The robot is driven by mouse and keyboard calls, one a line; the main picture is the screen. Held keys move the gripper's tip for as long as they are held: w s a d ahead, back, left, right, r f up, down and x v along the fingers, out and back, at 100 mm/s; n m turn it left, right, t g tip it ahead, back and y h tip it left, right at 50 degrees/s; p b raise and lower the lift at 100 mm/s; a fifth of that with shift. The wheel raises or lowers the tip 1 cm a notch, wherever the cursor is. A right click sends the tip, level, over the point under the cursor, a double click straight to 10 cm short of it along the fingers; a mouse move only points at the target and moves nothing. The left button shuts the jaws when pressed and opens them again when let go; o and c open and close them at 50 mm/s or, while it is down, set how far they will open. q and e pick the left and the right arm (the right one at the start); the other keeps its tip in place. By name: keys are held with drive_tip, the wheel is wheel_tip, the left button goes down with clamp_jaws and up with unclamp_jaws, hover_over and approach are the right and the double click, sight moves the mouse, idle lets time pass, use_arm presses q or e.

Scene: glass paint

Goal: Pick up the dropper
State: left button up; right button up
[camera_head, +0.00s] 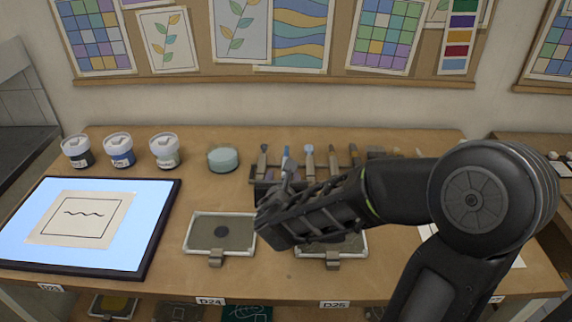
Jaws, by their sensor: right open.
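A row of upright slim tools stands in a dark rack at the back middle of the table. One has a pale blue rounded top (309,150) and could be the dropper, but it is too small to be sure. A bluer-tipped tool (286,153) stands to its left. My right gripper (272,208) reaches in from the right, in front of the rack, and hides its lower part. It is open, with nothing visible held in it. I cannot tell whether it touches any tool. My left gripper is out of view.
Two framed plates, the left one (192,240) clear and the right one (350,252) partly under my gripper, lie in front. A lit panel (20,250) with a paper is at left. Paint jars (120,150) and a round pale dish (223,159) stand at the back.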

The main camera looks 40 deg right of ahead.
drive_tip(key=shift+x, duration=1.3)
drive_tip(key=x, duration=0.5)
drive_tip(key=shift+d+f+p, duration=0.1)
drive_tip(key=shift+d+p, duration=0.1)
drive_tip(key=shift+p, duration=0.15)
drive_tip(key=shift+c, duration=0.2)
clamp_jaws()
